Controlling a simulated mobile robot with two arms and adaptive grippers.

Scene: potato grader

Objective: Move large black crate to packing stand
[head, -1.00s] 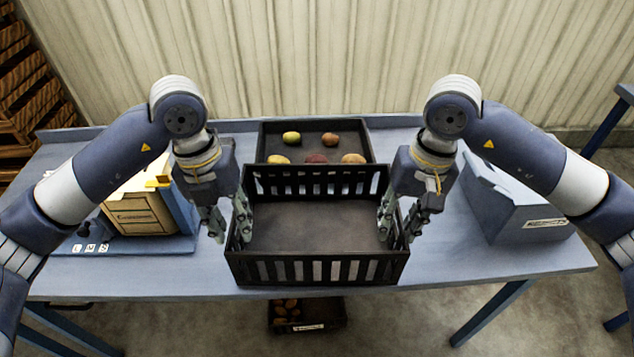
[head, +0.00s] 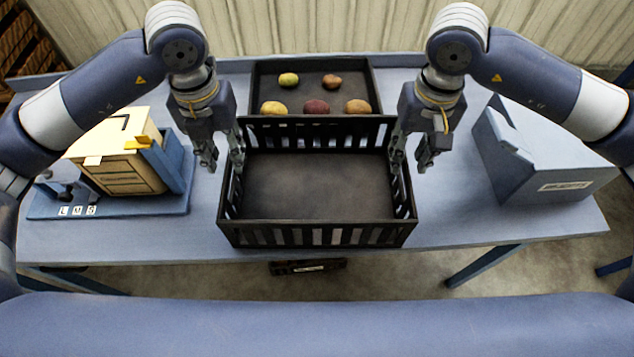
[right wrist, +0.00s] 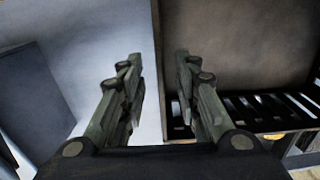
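The large black crate (head: 318,236) stands on the blue-grey table, upright and empty, with slatted walls. My left gripper (head: 222,155) is at its left wall and my right gripper (head: 410,155) is at its right wall, both towards the back half. The fingers of each are spread and reach down around the wall's top edge. In the right wrist view my right gripper (right wrist: 160,65) has its fingers apart, with the edge of the crate wall (right wrist: 158,30) between them and a gap showing. Left finger contact cannot be told. I cannot identify the packing stand.
A black tray (head: 375,85) with several potatoes stands right behind the crate. A yellow box on a blue stand (head: 110,208) marked L, M, S is on the left. A blue box (head: 530,150) is on the right. A dark crate (head: 308,267) lies under the table (head: 480,235).

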